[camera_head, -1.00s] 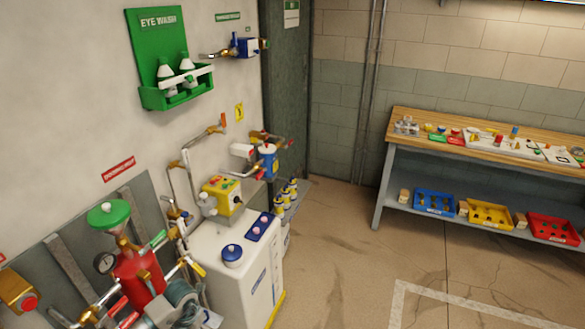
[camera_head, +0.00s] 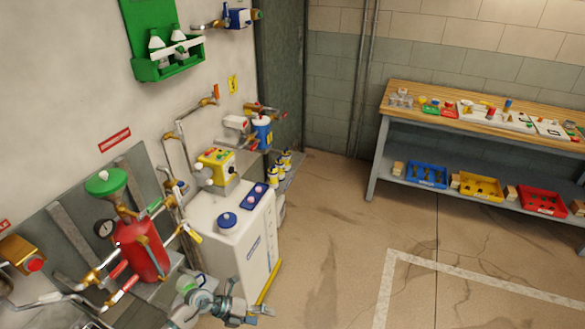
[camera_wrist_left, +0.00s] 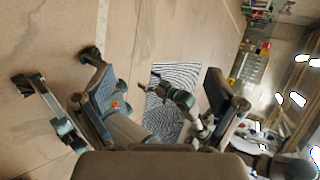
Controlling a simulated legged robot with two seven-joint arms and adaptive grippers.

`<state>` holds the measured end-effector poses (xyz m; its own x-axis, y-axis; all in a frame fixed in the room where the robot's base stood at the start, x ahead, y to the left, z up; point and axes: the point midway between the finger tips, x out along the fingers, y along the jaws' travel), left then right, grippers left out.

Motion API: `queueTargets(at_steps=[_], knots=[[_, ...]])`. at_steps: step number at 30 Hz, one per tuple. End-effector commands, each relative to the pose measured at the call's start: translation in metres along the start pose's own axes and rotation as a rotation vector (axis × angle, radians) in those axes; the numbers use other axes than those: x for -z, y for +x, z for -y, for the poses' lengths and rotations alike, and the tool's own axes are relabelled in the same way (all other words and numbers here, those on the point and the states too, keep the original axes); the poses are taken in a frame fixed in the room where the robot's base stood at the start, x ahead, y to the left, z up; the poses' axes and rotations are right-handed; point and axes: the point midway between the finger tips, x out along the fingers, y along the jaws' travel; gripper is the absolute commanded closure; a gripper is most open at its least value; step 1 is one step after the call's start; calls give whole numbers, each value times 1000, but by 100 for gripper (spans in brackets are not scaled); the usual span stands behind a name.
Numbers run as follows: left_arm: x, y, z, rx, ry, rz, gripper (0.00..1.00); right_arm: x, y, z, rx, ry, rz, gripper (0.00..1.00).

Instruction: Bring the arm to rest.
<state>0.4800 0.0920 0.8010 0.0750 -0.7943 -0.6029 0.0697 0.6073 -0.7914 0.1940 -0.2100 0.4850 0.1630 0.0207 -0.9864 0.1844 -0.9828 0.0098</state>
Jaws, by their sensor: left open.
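My left gripper (camera_head: 262,314) is at the bottom of the head view, low in front of the white cabinet (camera_head: 225,258). Its jaws are open and nothing shows between them. In the left wrist view the two dark-padded fingers of the left gripper (camera_wrist_left: 160,88) stand wide apart, with the floor beyond them. A grey ridged patch on the floor (camera_wrist_left: 185,72) shows between the fingers, with jointed metal parts in front of it. My right gripper cannot be made out.
A red tank (camera_head: 146,252) with a green funnel (camera_head: 105,182), gauge and pipes stands left of the gripper. A blue-lidded port (camera_head: 227,221) tops the cabinet. A workbench (camera_head: 400,125) with bins stands at the back right. The floor (camera_head: 330,240) between is clear.

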Motion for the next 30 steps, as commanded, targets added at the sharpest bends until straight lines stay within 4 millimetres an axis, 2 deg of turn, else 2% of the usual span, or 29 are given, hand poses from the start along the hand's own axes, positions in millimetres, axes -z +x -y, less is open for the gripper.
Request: queueTargets(at_steps=[1, 3, 5, 7, 8, 9, 11, 12, 14, 15, 17, 18, 20, 21, 24, 27, 30], knots=[[0, 13, 13, 137, -79, 56, 5, -3, 1, -2, -2, -1, 5, 10], [-11, 21, 30, 354, -239, 188, 5, -6, 3, -3, -5, -2, 8, 10], [-26, 20, 28, 522, -428, 334, 5, -8, 5, -4, -6, -3, 6, 10], [-40, 13, -1, 662, -688, 528, 5, -11, 8, -4, -6, -3, 8, 10], [-43, 10, -22, 701, -813, 614, 5, -12, 9, -4, -6, -3, 8, 10], [-40, 8, -57, 730, -984, 726, 5, -12, 10, -4, -6, -4, 6, 10], [-28, 8, -106, 732, -1202, 862, 5, -13, 13, -4, -6, -4, 7, 10], [-14, 11, -136, 715, -1334, 936, 5, -12, 15, -3, -5, -4, 6, 10], [14, 17, -178, 671, -1517, 1029, 5, -12, 16, -2, -3, -4, 3, 10], [35, 23, -203, 631, -1632, 1084, 5, -12, 17, -1, -1, -3, 2, 10], [72, 31, -237, 560, -1799, 1153, 5, -13, 18, 1, 1, -3, 2, 10], [99, 38, -256, 504, -1905, 1191, 5, -14, 19, 2, 2, -4, 4, 10], [142, 48, -280, 414, -2056, 1237, 5, -16, 20, 2, 2, -4, 7, 10], [170, 55, -293, 349, -2150, 1261, 5, -18, 21, 2, 2, -4, 9, 10], [237, 69, -313, 193, -2355, 1293, 5, -21, 23, 2, 2, -4, 9, 10], [289, 79, -322, 60, -2502, 1298, 5, -24, 24, 0, 0, -5, 14, 10], [322, 85, -325, -28, -2593, 1291, 5, -28, 26, -1, -2, -6, 22, 10]])
